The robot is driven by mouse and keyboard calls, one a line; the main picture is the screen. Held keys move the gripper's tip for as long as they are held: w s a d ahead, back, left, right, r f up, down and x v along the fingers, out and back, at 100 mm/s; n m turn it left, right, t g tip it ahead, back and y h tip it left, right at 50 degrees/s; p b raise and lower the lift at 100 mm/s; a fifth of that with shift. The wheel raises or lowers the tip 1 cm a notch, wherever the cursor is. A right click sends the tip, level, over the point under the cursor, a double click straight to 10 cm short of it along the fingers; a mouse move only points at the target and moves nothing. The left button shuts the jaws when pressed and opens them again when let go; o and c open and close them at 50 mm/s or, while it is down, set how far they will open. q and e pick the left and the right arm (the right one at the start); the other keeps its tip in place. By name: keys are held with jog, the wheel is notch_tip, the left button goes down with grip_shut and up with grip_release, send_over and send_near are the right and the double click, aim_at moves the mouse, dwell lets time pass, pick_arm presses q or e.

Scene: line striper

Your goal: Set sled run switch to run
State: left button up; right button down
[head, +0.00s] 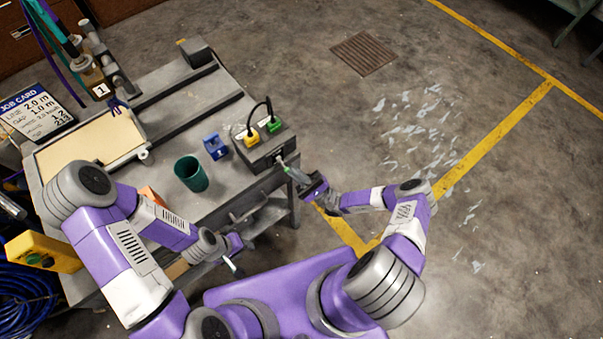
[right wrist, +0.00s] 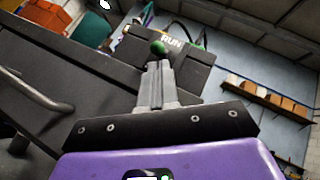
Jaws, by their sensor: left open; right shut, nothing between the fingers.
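The dark control box (head: 247,150) stands on the workbench corner, with a yellow and a green plug on top. In the right wrist view the box (right wrist: 190,68) shows a white RUN label (right wrist: 173,42). A round green knob (right wrist: 158,47), seemingly the run switch, stands left of the label, just beyond my right fingertips. My right gripper (head: 281,162) is shut and empty, its tips close to the box's front face. I cannot tell whether they touch the knob. It also shows in the right wrist view (right wrist: 157,68). My left gripper (head: 233,262) is open, low by the bench's near edge.
A green cup (head: 191,174) and a blue holder (head: 215,146) stand on the workbench (head: 215,205), left of the box. A tan-topped tray (head: 90,140) and a job card (head: 35,112) are further left. The floor right of the bench is open, with yellow lines and a drain grate (head: 364,54).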

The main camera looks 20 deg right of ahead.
jog(key=shift+s+a+r, duration=0.15)
jog(key=shift+r, duration=0.1)
pick_arm(q)
jog(key=shift+r, duration=0.2)
